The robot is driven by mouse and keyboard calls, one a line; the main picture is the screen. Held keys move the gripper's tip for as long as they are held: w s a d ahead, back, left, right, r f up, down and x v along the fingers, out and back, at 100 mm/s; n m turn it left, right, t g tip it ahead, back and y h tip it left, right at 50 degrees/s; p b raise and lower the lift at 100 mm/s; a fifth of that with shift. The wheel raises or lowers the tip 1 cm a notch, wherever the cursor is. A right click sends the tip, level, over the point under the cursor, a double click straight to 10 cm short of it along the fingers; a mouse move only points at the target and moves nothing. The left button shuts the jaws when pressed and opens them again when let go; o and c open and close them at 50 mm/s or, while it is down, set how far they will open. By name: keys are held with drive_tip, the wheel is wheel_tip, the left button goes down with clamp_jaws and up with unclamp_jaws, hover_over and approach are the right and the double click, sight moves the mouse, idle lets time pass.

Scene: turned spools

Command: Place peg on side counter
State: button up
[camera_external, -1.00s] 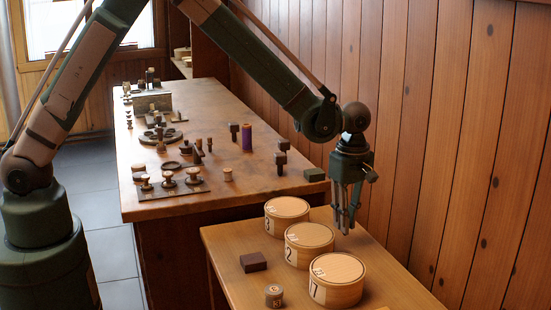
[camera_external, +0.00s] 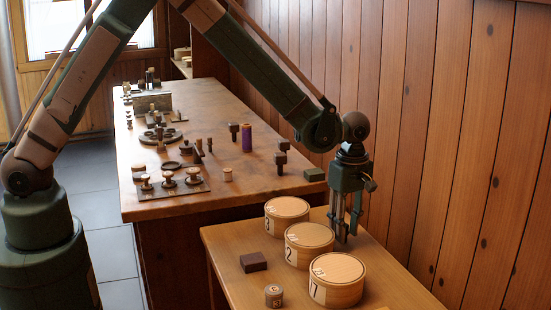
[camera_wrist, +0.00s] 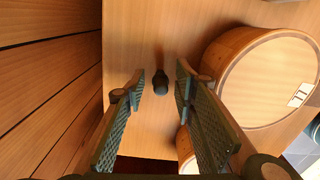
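The peg (camera_wrist: 161,80) is a small dark piece, seen from above in the wrist view. It is on or just over the bare side counter (camera_wrist: 138,25), between my fingers with a gap on each side. My gripper (camera_wrist: 161,72) is open around it. In the external view, my gripper (camera_external: 345,238) points down at the side counter (camera_external: 227,246), behind the round boxes. There the peg is hard to make out among the fingers.
Round lidded boxes marked 1 (camera_external: 338,282), 2 (camera_external: 309,246) and 3 (camera_external: 287,216) stand close beside my gripper. A dark block (camera_external: 253,262) and a small round piece (camera_external: 273,296) lie nearer the front. The wood-panelled wall (camera_external: 450,130) is close on the right.

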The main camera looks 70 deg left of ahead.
drive_tip(key=shift+r, duration=0.25)
wheel_tip(320, 180, up, 12)
drive_tip(key=p, duration=0.1)
idle(0.6)
idle(0.6)
drive_tip(key=s+a+r+m+t, duration=0.2)
drive_tip(key=s+a+r+m, duration=0.25)
drive_tip(key=s+r, duration=0.5)
drive_tip(key=s+a+r+m+t, duration=0.2)
drive_tip(key=s+a+r+m, duration=0.25)
drive_tip(key=s+r, duration=0.5)
drive_tip(key=s+a+m+t, duration=0.3)
drive_tip(key=s+m, duration=0.7)
drive_tip(key=s, duration=1.2)
drive_tip(key=shift+s+a+f+m, duration=0.3)
drive_tip(key=shift+s+a+m, duration=0.1)
drive_tip(key=shift+a, duration=0.1)
